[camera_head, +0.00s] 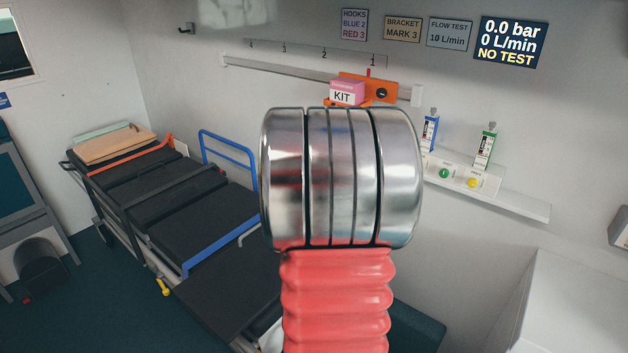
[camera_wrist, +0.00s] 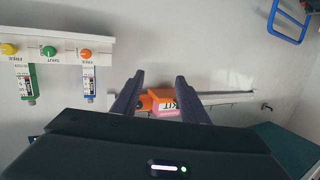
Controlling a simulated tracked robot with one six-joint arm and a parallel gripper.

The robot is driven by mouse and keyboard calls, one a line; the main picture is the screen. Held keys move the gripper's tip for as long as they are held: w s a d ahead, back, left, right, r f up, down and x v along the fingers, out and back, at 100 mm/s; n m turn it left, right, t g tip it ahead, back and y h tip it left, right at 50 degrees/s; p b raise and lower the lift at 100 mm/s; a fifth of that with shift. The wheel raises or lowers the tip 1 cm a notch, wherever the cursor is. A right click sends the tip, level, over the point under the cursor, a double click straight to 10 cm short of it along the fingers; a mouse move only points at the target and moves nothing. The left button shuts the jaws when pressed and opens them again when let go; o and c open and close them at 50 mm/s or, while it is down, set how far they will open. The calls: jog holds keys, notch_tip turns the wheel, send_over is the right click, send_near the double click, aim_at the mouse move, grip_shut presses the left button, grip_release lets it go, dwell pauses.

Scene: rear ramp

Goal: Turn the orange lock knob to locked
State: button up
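The wrist view is upside down relative to the room. An orange knob (camera_wrist: 85,53) sits at the right end of the white knob panel there, with a small label that seems to read FREE. In the head view I cannot make it out; my arm covers that part of the wall. My gripper (camera_wrist: 157,80) has its two dark fingers spread, with nothing held. The orange knob is left of the fingers and apart from them. The orange bracket (camera_head: 352,80) on the wall rail carries a pink KIT box (camera_head: 346,93) and a dark round knob (camera_head: 381,93).
A green knob (camera_head: 444,174) and a yellow knob (camera_head: 473,183) share the panel. A black stretcher (camera_head: 160,200) stands at the left. The display (camera_head: 510,42) reads NO TEST.

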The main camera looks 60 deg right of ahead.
jog(key=w+a+n+t+y, duration=0.1)
jog(key=w+a, duration=0.4)
jog(key=shift+w+a+r+n+t+y, duration=0.2)
jog(key=shift+w+r+n+t+y, duration=0.15)
jog(key=shift+r+n+t+y, duration=0.05)
dwell(0.4)
jog(key=a+f+y, duration=0.5)
jog(key=a+f, duration=0.1)
jog(key=f, duration=0.2)
jog(key=w+a+f+n+y, duration=0.1)
jog(key=a+f+n+y, duration=0.2)
jog(key=a, duration=0.9)
jog(key=s+a+r+n+y, duration=0.2)
jog(key=a+r+n, duration=0.1)
jog(key=a, duration=0.7)
jog(key=s+a+r+n+y, duration=0.1)
jog(key=s+a+r+n, duration=0.2)
jog(key=a, duration=0.8)
jog(key=s+a+r+n+g+y, duration=0.1)
jog(key=s+a+r+n+y, duration=0.1)
jog(key=a, duration=0.9)
notch_tip(320, 180, up, 3)
jog(key=shift+s+a+r+n+y, duration=0.1)
jog(key=shift+s+a+n+y, duration=0.2)
jog(key=shift+s+n, duration=0.6)
